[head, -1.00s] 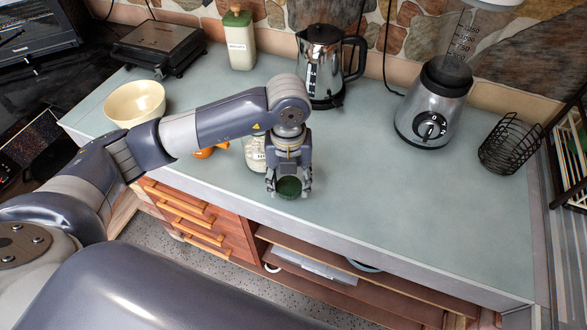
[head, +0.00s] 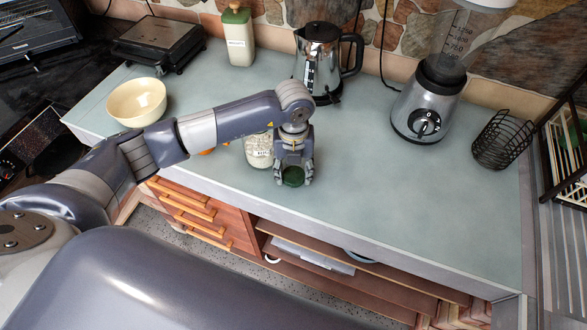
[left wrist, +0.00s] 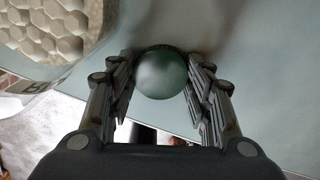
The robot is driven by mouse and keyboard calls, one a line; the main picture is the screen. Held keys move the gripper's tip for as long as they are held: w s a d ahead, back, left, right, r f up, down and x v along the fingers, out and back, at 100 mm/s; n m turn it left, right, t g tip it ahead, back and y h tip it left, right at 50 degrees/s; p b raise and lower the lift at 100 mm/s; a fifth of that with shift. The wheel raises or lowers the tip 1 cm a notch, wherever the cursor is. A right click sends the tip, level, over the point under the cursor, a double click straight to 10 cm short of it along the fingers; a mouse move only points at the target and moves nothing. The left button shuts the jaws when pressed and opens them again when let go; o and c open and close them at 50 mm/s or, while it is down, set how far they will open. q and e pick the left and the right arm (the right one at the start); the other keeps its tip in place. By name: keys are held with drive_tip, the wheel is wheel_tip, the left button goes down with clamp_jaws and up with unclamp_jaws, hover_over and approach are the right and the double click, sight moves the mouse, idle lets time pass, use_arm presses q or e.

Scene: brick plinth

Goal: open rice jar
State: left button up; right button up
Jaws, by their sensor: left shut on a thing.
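The rice jar (head: 259,152) is a clear jar with a white label and pale contents. It stands upright near the counter's front edge, just left of my left gripper (head: 293,180), and no lid shows on it. In the left wrist view the jar (left wrist: 48,28) is at the upper left, with its contents in sight. My left gripper (left wrist: 162,80) is shut on a round dark green lid (left wrist: 162,72), which also shows in the head view (head: 293,176). The lid is beside the jar, low over the counter; I cannot tell whether it touches. My right gripper is not in view.
The counter (head: 400,205) is clear to the right of my gripper. A cream bowl (head: 137,103), a grill (head: 157,42), a green-topped container (head: 239,38), a kettle (head: 320,65), a blender (head: 430,100) and a wire basket (head: 504,140) stand around it. An orange thing is partly hidden behind my arm.

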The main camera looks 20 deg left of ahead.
use_arm(q)
drive_tip(key=shift+f, duration=0.25)
drive_tip(key=o, duration=1.2)
drive_tip(key=shift+r, duration=0.1)
drive_tip(key=shift+c, duration=0.2)
drive_tip(key=shift+r, duration=0.1)
